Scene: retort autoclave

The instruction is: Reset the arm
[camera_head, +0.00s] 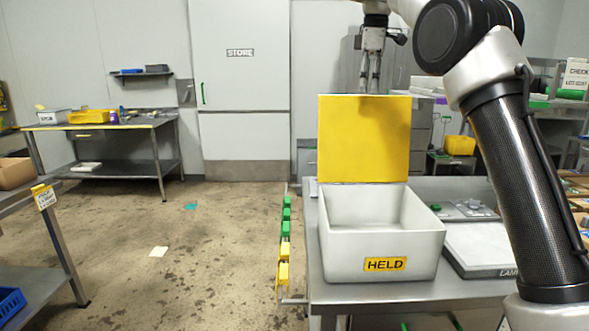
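My gripper (373,74) hangs in the upper middle of the head view, pointing down, behind and above a raised yellow lid. Its two fingers look a little apart with a narrow gap between them, and I see nothing held there. My arm bends from the lower right up over the top edge of the picture and down to the gripper. The white box marked HELD (340,250) stands on a steel table (380,290), with its yellow lid (364,138) upright. The part of the box's inside that I see looks empty.
A grey-white slab (485,250) and a small grey device (465,209) lie right of the box. Green and yellow tags (284,240) hang along the table's left edge. A steel bench (110,127) and the STORE door (240,90) stand behind. The floor at left centre is mostly open.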

